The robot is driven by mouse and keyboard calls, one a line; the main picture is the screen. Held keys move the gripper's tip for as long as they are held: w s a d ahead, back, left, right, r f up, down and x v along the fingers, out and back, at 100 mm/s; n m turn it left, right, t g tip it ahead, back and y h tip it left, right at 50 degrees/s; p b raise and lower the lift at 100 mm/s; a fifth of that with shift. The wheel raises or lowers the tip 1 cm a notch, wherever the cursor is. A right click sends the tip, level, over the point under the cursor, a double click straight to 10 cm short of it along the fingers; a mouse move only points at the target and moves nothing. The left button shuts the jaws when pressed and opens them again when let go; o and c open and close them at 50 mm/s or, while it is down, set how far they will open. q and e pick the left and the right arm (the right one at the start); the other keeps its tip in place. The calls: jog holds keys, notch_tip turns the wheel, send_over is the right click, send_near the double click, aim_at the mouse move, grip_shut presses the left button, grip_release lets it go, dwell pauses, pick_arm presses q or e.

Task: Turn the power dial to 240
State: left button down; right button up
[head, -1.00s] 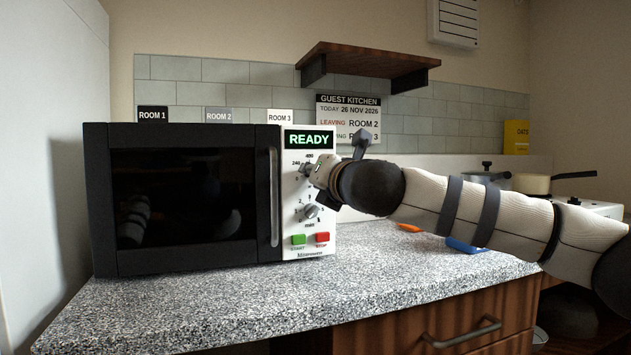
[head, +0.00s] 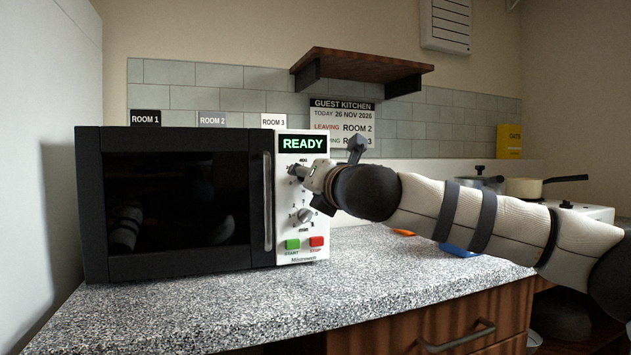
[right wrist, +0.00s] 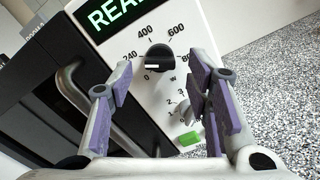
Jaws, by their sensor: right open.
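The power dial (right wrist: 160,58) is a dark round knob on the white control panel (right wrist: 192,32) of the black microwave (head: 178,205). In the right wrist view its white pointer mark faces left, close to the 0 and below the 240 label. In the head view my right gripper (head: 300,172) is at the panel and partly covers the dial. The display (head: 303,144) reads READY. My left gripper is not in view.
Below are a second knob (head: 305,215), a green START button (head: 292,244) and a red STOP button (head: 317,241). The microwave's vertical door handle (head: 267,200) stands left of the panel. The speckled counter (head: 230,310) is clear in front.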

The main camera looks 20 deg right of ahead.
jog(key=s, duration=1.1)
jog(key=shift+s+a, duration=0.15)
jog(key=shift+s, duration=0.1)
